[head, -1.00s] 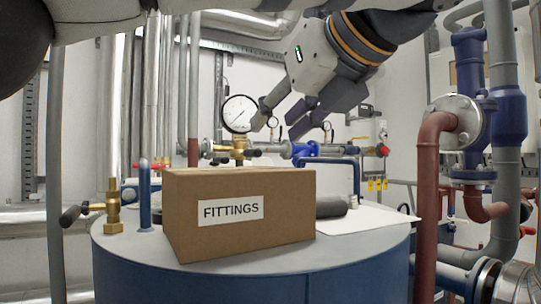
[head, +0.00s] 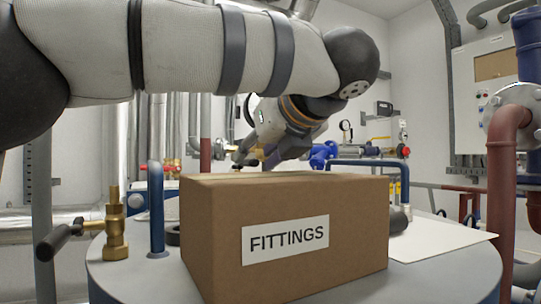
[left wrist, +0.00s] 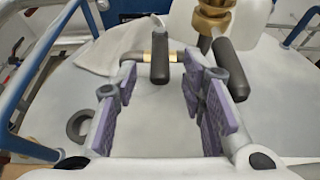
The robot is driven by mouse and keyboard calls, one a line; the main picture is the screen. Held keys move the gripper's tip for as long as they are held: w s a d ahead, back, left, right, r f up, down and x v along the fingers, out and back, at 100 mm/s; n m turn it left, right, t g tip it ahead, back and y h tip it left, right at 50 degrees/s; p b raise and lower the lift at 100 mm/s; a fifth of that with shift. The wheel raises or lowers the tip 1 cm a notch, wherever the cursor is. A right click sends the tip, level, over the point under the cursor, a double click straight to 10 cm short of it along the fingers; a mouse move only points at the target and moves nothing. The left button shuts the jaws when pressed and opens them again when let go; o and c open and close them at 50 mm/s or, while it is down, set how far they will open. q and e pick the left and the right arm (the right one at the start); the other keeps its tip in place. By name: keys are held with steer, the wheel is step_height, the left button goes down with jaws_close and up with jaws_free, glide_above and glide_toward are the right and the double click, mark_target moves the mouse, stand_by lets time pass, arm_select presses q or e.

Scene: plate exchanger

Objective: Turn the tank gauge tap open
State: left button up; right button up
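My left gripper (head: 246,157) reaches down behind the cardboard box in the head view, near the tank gauge's spot. The gauge and its brass tap are mostly hidden by my arm and the box. In the left wrist view my left gripper (left wrist: 160,80) is open, its purple pads apart. A black lever grip (left wrist: 160,58) with a brass band stands between the fingertips, with no clear contact. A second black grip (left wrist: 232,72) lies right of the right finger, below a brass fitting (left wrist: 212,14). I cannot tell which grip belongs to the gauge tap. My right gripper is not in view.
The FITTINGS box (head: 290,232) stands on the round tank top (head: 128,272). Another brass tap (head: 115,232) with a black lever is at the left, beside a blue handle (head: 156,205). A white sheet (head: 440,243) lies at the right, near another blue handle (head: 403,175).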

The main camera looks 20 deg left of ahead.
arm_select(q)
steer(key=shift+w+a+f, duration=0.2)
steer(key=shift+w+a, duration=0.15)
steer(key=shift+a, duration=0.1)
arm_select(e)
steer(key=shift+w, duration=0.1)
arm_select(q)
jaws_close()
